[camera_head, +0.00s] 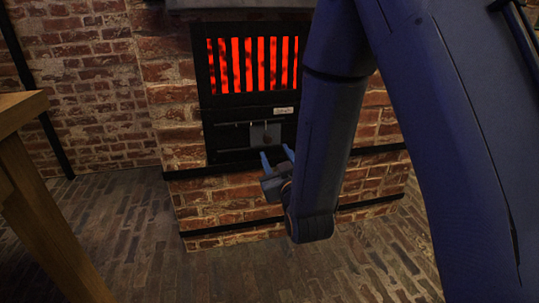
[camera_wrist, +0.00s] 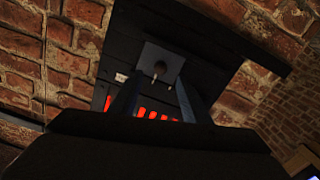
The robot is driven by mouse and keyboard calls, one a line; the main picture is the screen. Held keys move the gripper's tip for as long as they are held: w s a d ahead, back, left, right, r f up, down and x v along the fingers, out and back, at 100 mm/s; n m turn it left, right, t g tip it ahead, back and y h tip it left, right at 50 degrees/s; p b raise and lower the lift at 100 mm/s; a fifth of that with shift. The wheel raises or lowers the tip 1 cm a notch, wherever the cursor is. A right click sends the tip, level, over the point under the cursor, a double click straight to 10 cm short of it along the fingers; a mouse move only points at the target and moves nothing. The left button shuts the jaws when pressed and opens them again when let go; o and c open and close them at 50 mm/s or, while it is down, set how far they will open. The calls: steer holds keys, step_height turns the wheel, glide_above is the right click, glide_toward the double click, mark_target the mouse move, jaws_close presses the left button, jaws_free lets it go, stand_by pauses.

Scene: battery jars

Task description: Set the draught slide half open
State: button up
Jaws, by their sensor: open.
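The draught slide (camera_head: 259,129) is a small grey plate with a round dark knob (camera_head: 266,140), set in the black panel below the glowing grate. It sits a little right of the panel's middle, between two horizontal rails. How much opening it covers I cannot tell. In the wrist view the slide (camera_wrist: 150,55) and its knob (camera_wrist: 160,68) show just beyond the fingertips. My gripper (camera_head: 276,152) is open and empty, below and in front of the slide. In the wrist view the two fingers of my gripper (camera_wrist: 158,82) stand apart, one on each side of the knob's line, apparently not touching it.
The grate (camera_head: 252,65) glows red behind upright bars above the slide. A small white label (camera_head: 284,111) is on the panel. Brick wall surrounds the black front. A wooden table (camera_head: 25,108) stands at the left. The brick floor (camera_head: 120,225) between is clear.

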mark_target(269, 142)
steer(key=shift+b+x, duration=1.6)
steer(key=shift+x, duration=2.35)
jaws_close()
